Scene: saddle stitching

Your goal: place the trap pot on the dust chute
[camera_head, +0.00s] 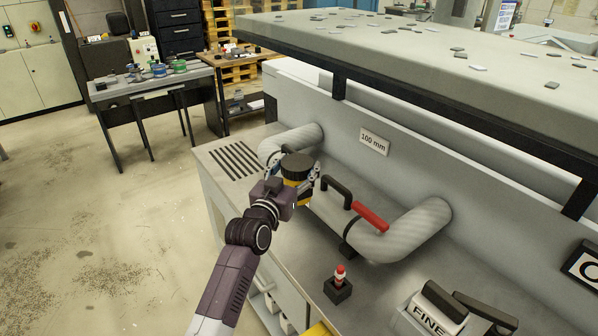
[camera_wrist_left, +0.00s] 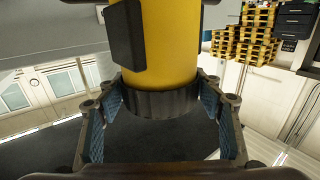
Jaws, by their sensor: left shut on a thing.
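The trap pot, a yellow cylinder with a black cap (camera_head: 296,165), is held upright by my left gripper (camera_head: 294,181) above the grey bench, in front of the ducts. In the left wrist view the pot's yellow body (camera_wrist_left: 168,45) and black band (camera_wrist_left: 160,103) sit between the blue-padded fingers of the same gripper (camera_wrist_left: 165,110). Which part is the dust chute I cannot tell for sure; a ribbed grey duct elbow (camera_head: 300,138) comes out of the wall just behind the pot, its lower end partly hidden by the gripper. My right gripper is not in view.
A second duct elbow (camera_head: 410,230) with a red-handled lever (camera_head: 370,217) stands to the right. A black handle (camera_head: 336,188), a red-and-white knob (camera_head: 340,275) and a FINE block (camera_head: 437,311) are on the bench (camera_head: 285,240). A slotted grille (camera_head: 235,160) lies clear at the left.

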